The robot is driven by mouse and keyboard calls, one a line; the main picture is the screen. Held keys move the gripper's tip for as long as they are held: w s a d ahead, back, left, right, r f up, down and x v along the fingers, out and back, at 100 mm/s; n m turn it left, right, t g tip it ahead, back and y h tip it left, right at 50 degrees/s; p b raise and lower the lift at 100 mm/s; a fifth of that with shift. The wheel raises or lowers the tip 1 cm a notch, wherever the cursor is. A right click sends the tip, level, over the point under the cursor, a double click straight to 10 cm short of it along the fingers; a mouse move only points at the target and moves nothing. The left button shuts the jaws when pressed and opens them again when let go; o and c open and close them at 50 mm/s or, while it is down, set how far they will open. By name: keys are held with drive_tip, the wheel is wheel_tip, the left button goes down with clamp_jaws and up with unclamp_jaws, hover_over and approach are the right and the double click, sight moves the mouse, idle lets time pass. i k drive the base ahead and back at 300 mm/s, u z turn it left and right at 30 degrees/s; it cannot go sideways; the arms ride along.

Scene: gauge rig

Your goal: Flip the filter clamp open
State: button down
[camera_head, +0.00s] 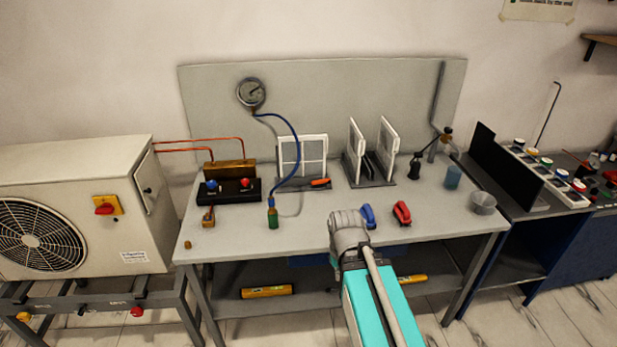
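A white-framed filter panel (302,153) stands upright at the back middle of the grey workbench, on a dark base. A small orange-red lever (320,183) lies low at the panel's front right and looks like the filter clamp. It lies roughly flat, but it is too small to tell whether it is latched. My teal and grey arm (372,297) reaches up from the bottom and ends in view at a grey joint over the bench's front edge, apart from the lever. My gripper's fingers do not show.
Blue (368,216) and red (402,213) clamp-like tools lie near my arm. A gauge (251,93) has a blue hose leading to a green-bodied fitting (272,214). A valve block (230,185) stands left; upright white panels (385,150) stand right. The bench's front left is mostly clear.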

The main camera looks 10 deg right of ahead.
sight(329, 180)
drive_tip(key=i, duration=0.95)
